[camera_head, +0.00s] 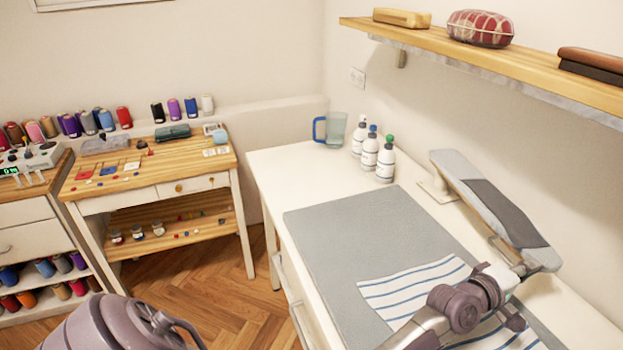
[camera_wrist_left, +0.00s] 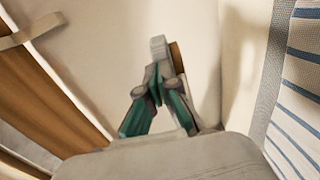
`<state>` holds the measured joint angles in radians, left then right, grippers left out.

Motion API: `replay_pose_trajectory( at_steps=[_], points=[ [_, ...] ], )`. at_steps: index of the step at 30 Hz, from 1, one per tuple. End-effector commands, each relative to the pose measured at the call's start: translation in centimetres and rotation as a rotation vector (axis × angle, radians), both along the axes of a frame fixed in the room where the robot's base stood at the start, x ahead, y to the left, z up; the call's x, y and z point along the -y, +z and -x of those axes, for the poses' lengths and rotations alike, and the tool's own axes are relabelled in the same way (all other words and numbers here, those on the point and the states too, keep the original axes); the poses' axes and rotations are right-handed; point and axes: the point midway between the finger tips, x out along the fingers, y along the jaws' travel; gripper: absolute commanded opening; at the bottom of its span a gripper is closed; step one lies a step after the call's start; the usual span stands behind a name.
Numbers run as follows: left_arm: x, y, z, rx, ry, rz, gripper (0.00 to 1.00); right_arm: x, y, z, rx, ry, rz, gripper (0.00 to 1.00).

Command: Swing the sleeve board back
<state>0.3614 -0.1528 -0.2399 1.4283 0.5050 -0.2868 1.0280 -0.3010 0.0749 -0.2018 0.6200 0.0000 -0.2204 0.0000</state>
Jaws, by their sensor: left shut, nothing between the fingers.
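The sleeve board (camera_head: 495,205) is a long, narrow grey padded board with a darker band. In the head view it lies above the right side of the white table, running from its mount (camera_head: 438,191) toward the near right. My left gripper (camera_head: 521,270) is at the board's near end. In the left wrist view my left gripper (camera_wrist_left: 157,82) has its teal fingers shut with nothing between them. The board's grey and brown end (camera_wrist_left: 158,47) shows just beyond the fingertips. I cannot tell whether they touch. My right gripper is in neither view.
A striped cloth (camera_head: 410,287) lies on a grey mat (camera_head: 345,235) under my left arm. White bottles (camera_head: 369,152) and a blue-handled jug (camera_head: 334,130) stand at the table's back. A wooden shelf (camera_head: 540,67) overhangs on the wall. The mat's far part is clear.

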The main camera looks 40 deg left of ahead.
Motion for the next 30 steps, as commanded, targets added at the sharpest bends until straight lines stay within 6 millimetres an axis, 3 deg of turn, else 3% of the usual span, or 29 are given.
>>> replay_pose_trajectory(
  at_steps=[13,24,30],
  points=[
    [-0.4,-0.1,0.9,-0.001,0.001,0.002,0.00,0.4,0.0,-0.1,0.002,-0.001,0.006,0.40],
    [-3.4,-0.2,7.6,-0.002,0.001,0.000,0.00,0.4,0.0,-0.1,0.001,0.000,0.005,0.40],
    [-4.6,-0.1,10.2,-0.001,0.000,0.001,0.00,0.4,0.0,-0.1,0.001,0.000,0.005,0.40]
  ],
)
